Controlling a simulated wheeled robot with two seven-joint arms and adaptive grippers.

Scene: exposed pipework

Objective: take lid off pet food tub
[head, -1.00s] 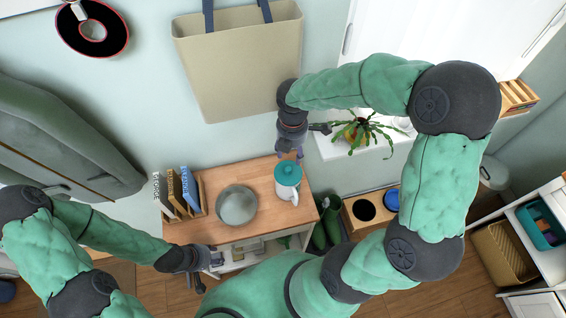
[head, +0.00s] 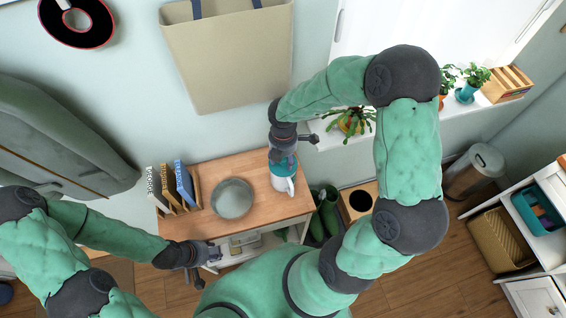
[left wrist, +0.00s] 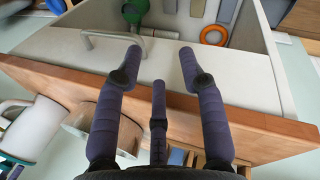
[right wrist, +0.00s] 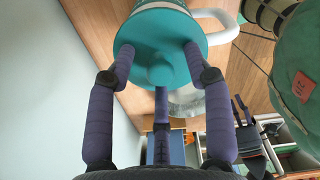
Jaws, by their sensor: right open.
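The pet food tub (head: 284,182) is white with a side handle and stands upright near the right end of the wooden tabletop. Its round teal lid (right wrist: 160,70), with a raised knob in the middle, is on it. My right gripper (head: 283,161) is over the lid, its fingers spread on either side of the knob in the right wrist view (right wrist: 159,55). It is open; I cannot tell whether the fingertips touch the lid. My left gripper (head: 216,256) is open and empty, low in front of the cabinet; its spread fingers also show in the left wrist view (left wrist: 160,50).
A grey-green bowl (head: 232,198) sits left of the tub, with books in a rack (head: 175,188) further left. A beige bag (head: 230,60) hangs on the wall behind. A potted plant (head: 350,122) stands on the ledge near my right arm. The front tabletop is clear.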

